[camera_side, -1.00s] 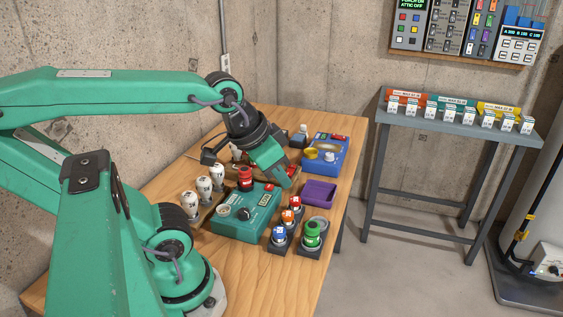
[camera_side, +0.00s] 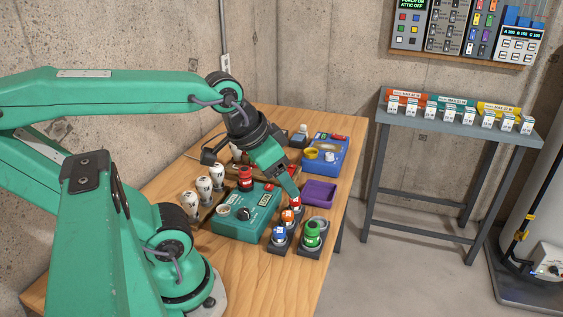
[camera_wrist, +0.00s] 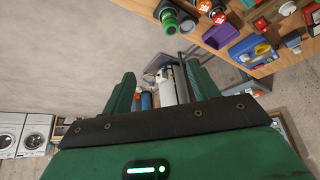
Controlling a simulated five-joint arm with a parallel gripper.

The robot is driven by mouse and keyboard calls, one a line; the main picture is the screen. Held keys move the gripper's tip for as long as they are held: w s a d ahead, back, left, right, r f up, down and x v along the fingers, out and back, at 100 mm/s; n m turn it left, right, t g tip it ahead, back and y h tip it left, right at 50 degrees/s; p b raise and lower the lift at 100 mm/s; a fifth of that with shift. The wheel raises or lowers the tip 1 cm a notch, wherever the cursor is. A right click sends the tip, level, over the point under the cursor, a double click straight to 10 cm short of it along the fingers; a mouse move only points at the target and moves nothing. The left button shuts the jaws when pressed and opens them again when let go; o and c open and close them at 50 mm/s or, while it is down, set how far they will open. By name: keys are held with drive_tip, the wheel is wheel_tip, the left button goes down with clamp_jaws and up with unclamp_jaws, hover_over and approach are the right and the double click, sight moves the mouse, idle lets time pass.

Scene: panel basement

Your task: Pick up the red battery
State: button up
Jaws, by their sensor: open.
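A small red cylinder with a pale label (camera_side: 297,203) stands at the back of a short row on the table. A larger red cylinder (camera_side: 245,178) stands upright behind the teal box; I cannot tell which of the two is the red battery. My gripper (camera_side: 291,187) is tilted down, its tips just above and partly in front of the small red cylinder. In the wrist view my gripper (camera_wrist: 165,85) is open, with nothing between its fingers. A small red piece (camera_wrist: 218,15) shows at the top of that view.
An orange piece (camera_side: 288,217), a blue piece (camera_side: 279,235) and a green cylinder (camera_side: 312,233) stand close by in dark holders. A teal box (camera_side: 240,222) is left of them. A purple tray (camera_side: 319,192) and a blue device (camera_side: 328,150) are behind. Pale bulbs (camera_side: 203,187) stand at left.

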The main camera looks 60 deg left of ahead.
drive_tip(key=n+g, duration=0.3)
drive_tip(key=g, duration=0.3)
hover_over(244, 168)
wheel_tip(244, 168, down, 9)
drive_tip(key=shift+d, duration=0.1)
drive_tip(key=shift+f, duration=3.9)
